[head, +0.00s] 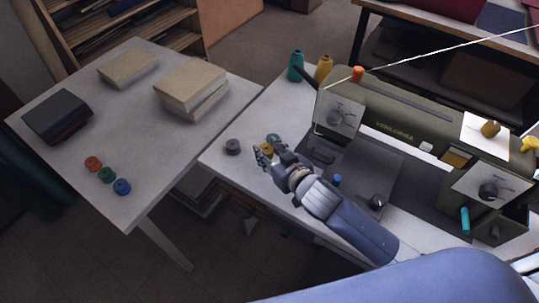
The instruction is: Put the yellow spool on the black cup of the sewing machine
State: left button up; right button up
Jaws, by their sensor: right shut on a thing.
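A small yellow spool (267,148) is at the fingertips of my right gripper (264,157), near the table's left edge. The gripper is shut on it; the fingers partly hide it, and I cannot tell whether it is off the tabletop. The olive-green sewing machine (400,115) stands to the right. A small dark cup-like part (377,201) is on the machine's side of the table, right of my right forearm; another dark round part (488,191) is on the machine's near right end. I cannot tell which is the black cup. My left gripper is out of view.
A grey spool (232,147) and a teal spool (273,138) are close to the gripper. A blue spool (337,181) is by my forearm. Teal (295,66) and yellow (323,68) cones stand behind. A white thread crosses above the machine.

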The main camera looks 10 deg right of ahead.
jog(key=f, duration=0.1)
jog(key=w+f, duration=0.1)
jog(key=shift+d+f, duration=0.1)
jog(key=shift+f, duration=0.3)
jog(key=shift+s+f, duration=0.1)
jog(key=shift+f, duration=0.25)
jog(key=shift+f, duration=0.1)
jog(key=o, duration=0.7)
jog(key=shift+o, duration=0.2)
